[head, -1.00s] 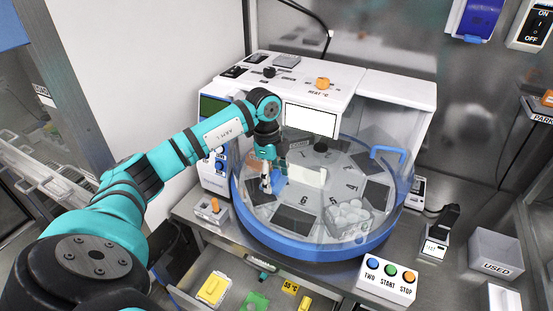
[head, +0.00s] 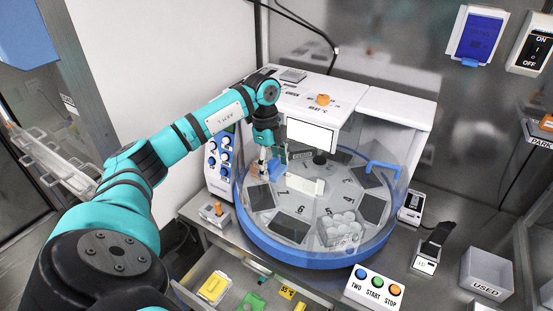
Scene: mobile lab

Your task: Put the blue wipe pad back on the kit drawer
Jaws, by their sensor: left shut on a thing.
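My left gripper (head: 273,153) is shut on a small blue pad, which I take to be the blue wipe pad (head: 275,171). It holds the pad over the left back part of the round carousel (head: 300,246). The fingers partly hide the pad, and I cannot tell whether it touches the surface below. The kit drawer (head: 208,307) stands open at the bottom of the head view, below the bench front. It holds a yellow pad (head: 214,287), a green piece (head: 252,302) and a yellow tag (head: 287,291). My right gripper is not in view.
A clear cover with a blue handle (head: 384,166) surrounds the carousel. A button box (head: 375,287) stands in front, and a grey USED bin (head: 487,272) at right. A small orange-knobbed box (head: 213,213) stands left.

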